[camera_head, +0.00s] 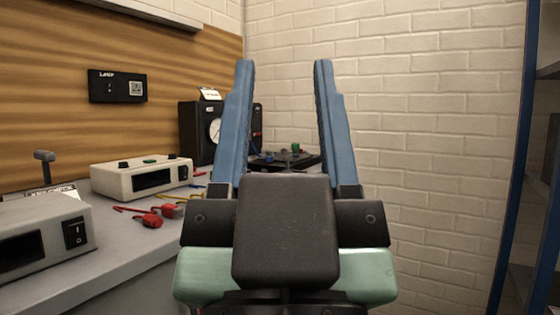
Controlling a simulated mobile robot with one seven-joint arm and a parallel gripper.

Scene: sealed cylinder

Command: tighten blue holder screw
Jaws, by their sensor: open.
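My gripper (283,68) fills the middle of the view, its two long blue fingers spread wide apart, open and empty. Between and beyond the fingers, a dark plate or fixture (298,163) lies at the far end of the bench. A small green knob-like part (295,147) stands on it. A small blue part (268,157) shows at its left, close beside the left finger in the picture; I cannot tell whether it is the blue holder screw. The left finger and my gripper's body hide part of the fixture.
A black box with a round dial (198,129) stands left of the fixture. A white instrument box (142,176), red-handled leads (150,217) and a grey switch box (40,240) lie along the bench. A brick wall (430,130) and blue-framed shelf (517,150) are at right.

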